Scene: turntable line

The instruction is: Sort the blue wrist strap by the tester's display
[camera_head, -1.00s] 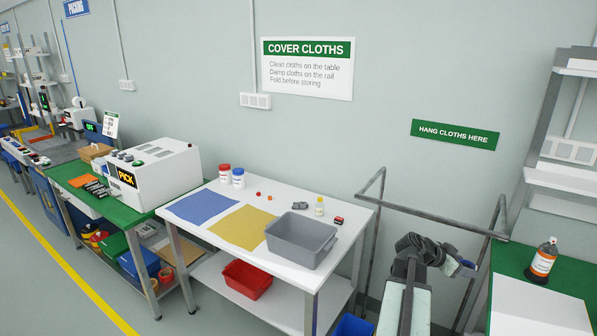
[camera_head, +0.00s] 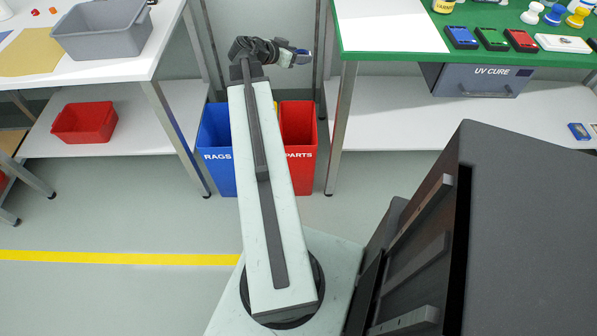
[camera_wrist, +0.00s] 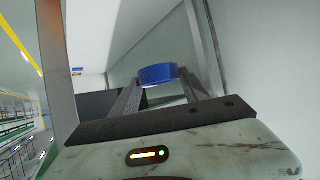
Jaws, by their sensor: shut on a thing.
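The blue wrist strap (camera_wrist: 158,74) shows in the wrist view as a blue band between the tips of my two fingers. My gripper (camera_wrist: 160,88) is shut on it and holds it up in the air. In the head view my gripper (camera_head: 301,54) is at the end of my outstretched arm, above and behind the bins, between the two tables. The strap is too small to make out clearly there. No tester display shows in either current view.
A blue RAGS bin (camera_head: 216,150) and a red PARTS bin (camera_head: 298,145) stand on the floor below my gripper. The white table (camera_head: 128,68) is left, with a grey tub (camera_head: 103,30). The green-topped table (camera_head: 400,62) is right, with a UV CURE box (camera_head: 480,80) below.

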